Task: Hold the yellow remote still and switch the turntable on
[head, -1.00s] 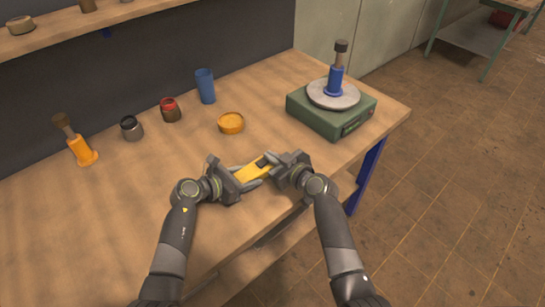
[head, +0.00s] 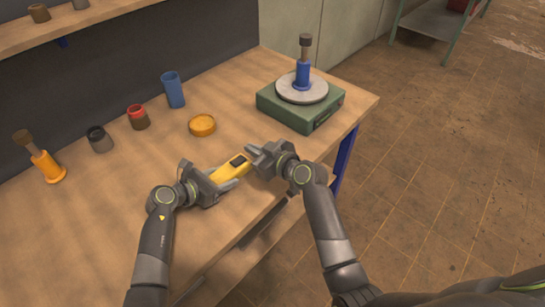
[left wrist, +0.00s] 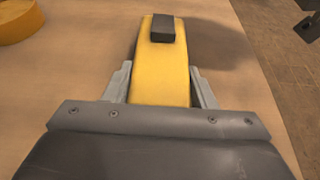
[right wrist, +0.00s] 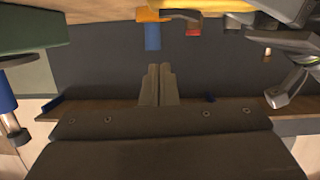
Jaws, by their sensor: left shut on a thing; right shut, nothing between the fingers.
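The yellow remote (head: 227,171) has a black button block (head: 238,160) on its top. My left gripper (head: 222,178) is shut on the remote's sides and holds it near the table's front edge. In the left wrist view the remote (left wrist: 162,75) lies between the two fingers, its black block (left wrist: 163,28) beyond them. My right gripper (head: 254,155) is shut and empty, close to the remote's far end. Its fingers (right wrist: 158,88) are together in the right wrist view. The turntable, a green box (head: 290,112) with a grey disc (head: 315,93), stands at the table's right end. I cannot tell whether the disc turns.
A blue bottle-like piece with a dark top (head: 302,72) stands on the disc. An orange dish (head: 202,125), a blue cup (head: 173,90), a red-rimmed jar (head: 138,117), a grey jar (head: 99,139) and an orange piece (head: 47,166) stand further back on the wooden table.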

